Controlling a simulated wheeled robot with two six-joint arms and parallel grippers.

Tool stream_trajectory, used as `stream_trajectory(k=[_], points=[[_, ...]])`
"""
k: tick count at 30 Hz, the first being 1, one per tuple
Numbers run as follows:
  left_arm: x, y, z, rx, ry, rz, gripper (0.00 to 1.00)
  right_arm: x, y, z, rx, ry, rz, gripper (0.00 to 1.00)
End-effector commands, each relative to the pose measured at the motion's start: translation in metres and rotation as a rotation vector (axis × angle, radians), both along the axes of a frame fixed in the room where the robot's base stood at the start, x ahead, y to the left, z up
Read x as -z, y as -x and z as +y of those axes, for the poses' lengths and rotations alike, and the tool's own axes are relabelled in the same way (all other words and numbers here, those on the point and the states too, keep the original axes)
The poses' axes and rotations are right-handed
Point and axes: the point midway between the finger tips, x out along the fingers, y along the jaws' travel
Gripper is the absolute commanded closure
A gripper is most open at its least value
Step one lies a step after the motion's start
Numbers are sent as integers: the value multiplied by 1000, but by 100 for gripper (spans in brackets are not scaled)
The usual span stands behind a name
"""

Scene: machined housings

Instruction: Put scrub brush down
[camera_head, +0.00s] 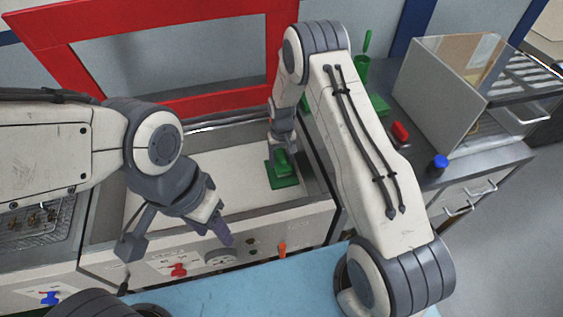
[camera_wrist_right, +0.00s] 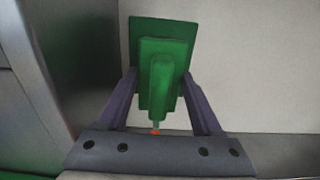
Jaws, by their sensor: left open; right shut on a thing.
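The green scrub brush (camera_head: 283,174) is at the right side of the pale basin floor (camera_head: 240,192) in the head view. My right gripper (camera_head: 283,152) reaches down over it and is shut on it. In the right wrist view the brush (camera_wrist_right: 162,30) shows as a wide green plate with a smaller block and a raised grip between the fingers of my right gripper (camera_wrist_right: 160,92). Whether its underside touches the basin floor cannot be told. My left gripper (camera_head: 222,226) is open and empty above the basin's front edge.
A red frame (camera_head: 200,103) stands behind the basin. The basin floor left of the brush is clear. A wall (camera_wrist_right: 75,60) stands close left of the right gripper.

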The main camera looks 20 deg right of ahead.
Motion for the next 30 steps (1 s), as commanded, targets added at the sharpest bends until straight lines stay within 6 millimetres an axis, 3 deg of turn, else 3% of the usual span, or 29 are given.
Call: stream_trajectory(k=[6,17,18,20,30], points=[[-8,0,0,-1,0,0,50,26,0,0,0,0,1,94],[-3,0,0,0,0,0,50,31,0,0,0,0,0,94],[-4,0,0,0,0,0,50,31,0,0,0,0,0,26],[-5,0,0,0,0,0,50,30,0,0,0,0,0,3],[-6,0,0,0,0,0,50,28,0,0,0,0,0,3]])
